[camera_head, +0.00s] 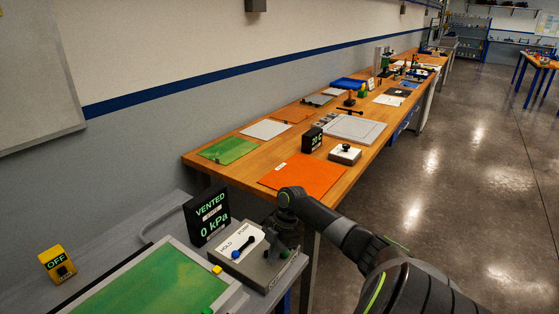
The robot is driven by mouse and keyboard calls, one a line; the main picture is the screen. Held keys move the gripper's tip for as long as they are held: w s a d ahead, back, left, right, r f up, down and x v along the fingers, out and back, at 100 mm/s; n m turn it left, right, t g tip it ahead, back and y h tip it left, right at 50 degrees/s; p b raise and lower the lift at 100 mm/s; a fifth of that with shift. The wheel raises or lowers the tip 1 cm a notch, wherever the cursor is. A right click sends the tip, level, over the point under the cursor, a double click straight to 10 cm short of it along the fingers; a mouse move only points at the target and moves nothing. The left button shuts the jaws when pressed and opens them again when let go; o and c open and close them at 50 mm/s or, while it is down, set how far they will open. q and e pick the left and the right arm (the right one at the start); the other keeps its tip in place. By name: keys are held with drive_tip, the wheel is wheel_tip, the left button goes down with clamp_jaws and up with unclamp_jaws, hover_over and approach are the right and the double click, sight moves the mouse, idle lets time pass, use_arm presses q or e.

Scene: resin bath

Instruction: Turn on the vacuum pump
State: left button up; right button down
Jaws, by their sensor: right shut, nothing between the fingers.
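A yellow switch box (57,262) at the far left has a small screen reading OFF in green and a dark part below it. A black display (207,218) reads VENTED and 0 kPa. In front of it is a grey box with a white plate (234,240) marked HOLD and PUMP, with a blue-handled lever (243,248) on it. My right gripper (272,252) points down over the right side of that box, shut and empty; its tips are small and dark, so I cannot tell whether they touch the box. My left gripper is out of view.
A green panel in a pale frame (150,285) fills the near bench. A wooden bench (345,185) runs away behind, with an orange sheet (303,176), a green sheet (229,150) and a white box (345,154). The floor at right is clear.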

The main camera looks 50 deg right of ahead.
drive_tip(key=b+v, duration=0.1)
drive_tip(key=v, duration=0.8)
drive_tip(key=shift+w+d, duration=0.3)
drive_tip(key=shift+w, duration=0.3)
drive_tip(key=shift+r, duration=0.15)
